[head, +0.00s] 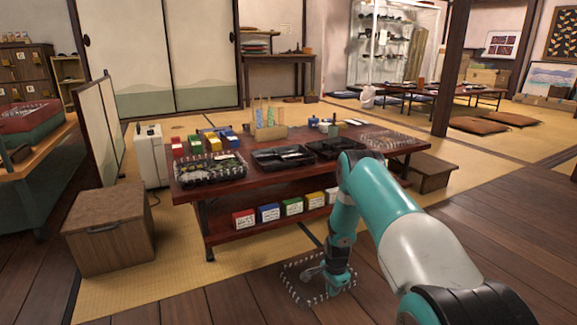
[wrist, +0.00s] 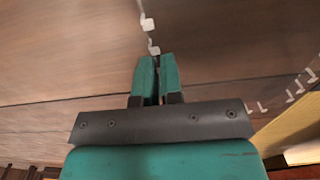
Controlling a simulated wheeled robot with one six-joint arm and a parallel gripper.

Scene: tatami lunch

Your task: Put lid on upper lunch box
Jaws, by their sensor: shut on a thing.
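A clear lid (head: 291,287) with white tabs around its rim is in my gripper (head: 328,278), low down near the floor in front of the table. In the wrist view my gripper (wrist: 155,62) is shut on the lid's edge, and white tabs of the lid (wrist: 148,23) show just beyond the fingertips. Black lunch boxes stand on the low table: a left one (head: 210,168) with dark contents, a middle one (head: 282,158) and a right one (head: 333,148). The middle and right boxes look uncovered. I cannot tell which is the upper box.
The dark red table (head: 270,182) also bears coloured boxes and a wooden caddy (head: 268,131). Another clear lid (head: 385,140) seems to lie at its right end. Small coloured boxes (head: 290,206) fill its shelf. A brown chest (head: 108,232) stands left; floor at front right is clear.

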